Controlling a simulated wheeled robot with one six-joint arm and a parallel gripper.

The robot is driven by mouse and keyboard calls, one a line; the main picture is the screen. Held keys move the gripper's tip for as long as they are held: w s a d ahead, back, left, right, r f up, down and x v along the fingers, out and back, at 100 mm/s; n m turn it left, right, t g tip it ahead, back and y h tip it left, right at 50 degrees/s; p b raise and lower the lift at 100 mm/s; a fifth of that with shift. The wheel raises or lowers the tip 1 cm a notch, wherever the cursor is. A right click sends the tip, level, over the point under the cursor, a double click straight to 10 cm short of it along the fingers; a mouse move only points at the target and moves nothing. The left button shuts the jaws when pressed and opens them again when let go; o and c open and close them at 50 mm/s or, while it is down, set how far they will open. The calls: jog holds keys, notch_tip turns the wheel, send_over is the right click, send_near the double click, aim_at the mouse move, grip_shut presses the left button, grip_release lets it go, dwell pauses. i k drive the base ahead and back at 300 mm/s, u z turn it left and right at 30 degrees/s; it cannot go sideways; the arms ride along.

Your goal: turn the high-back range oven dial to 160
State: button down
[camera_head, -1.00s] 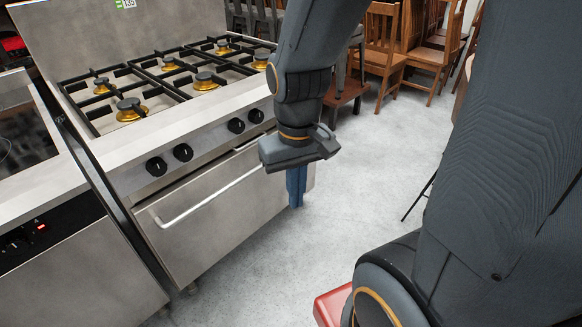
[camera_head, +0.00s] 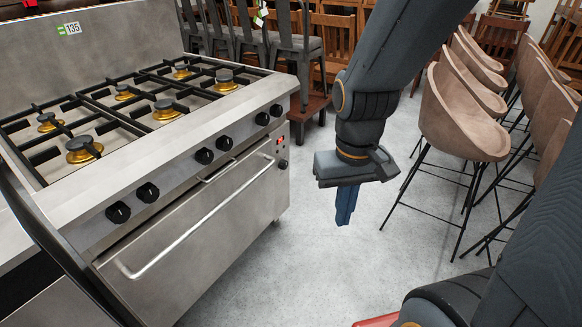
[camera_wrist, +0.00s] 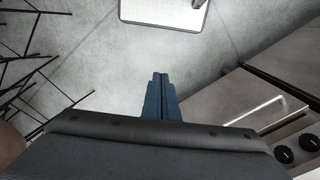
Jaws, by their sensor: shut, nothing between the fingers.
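The high-back range (camera_head: 190,215) is a steel cooker with a tall back panel, burners on top and an oven door with a long bar handle. Several black knobs line its upper front panel. A separate dark dial (camera_head: 283,164) sits lower, at the right end of the oven front, below a small red display (camera_head: 279,140). Its markings are too small to read. My gripper (camera_head: 343,220) hangs fingers-down over the floor, right of the dial and apart from the range. Its blue fingers are shut and empty. The wrist view shows the fingers (camera_wrist: 160,78) and part of the range front (camera_wrist: 235,100).
Brown bar stools (camera_head: 462,115) with thin black legs stand on the right. Grey chairs (camera_head: 297,45) and wooden chairs are at the back. Grey floor (camera_head: 300,270) lies clear in front of the range. A pale, dark-edged panel (camera_wrist: 160,12) shows in the wrist view.

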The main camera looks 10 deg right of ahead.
aim_at(283, 165)
jog(key=z, duration=0.55)
jog(key=k, duration=1.3)
jog(key=z, duration=0.65)
jog(key=i, duration=1)
jog(key=u, duration=0.75)
jog(key=i, duration=1)
jog(key=u, duration=0.75)
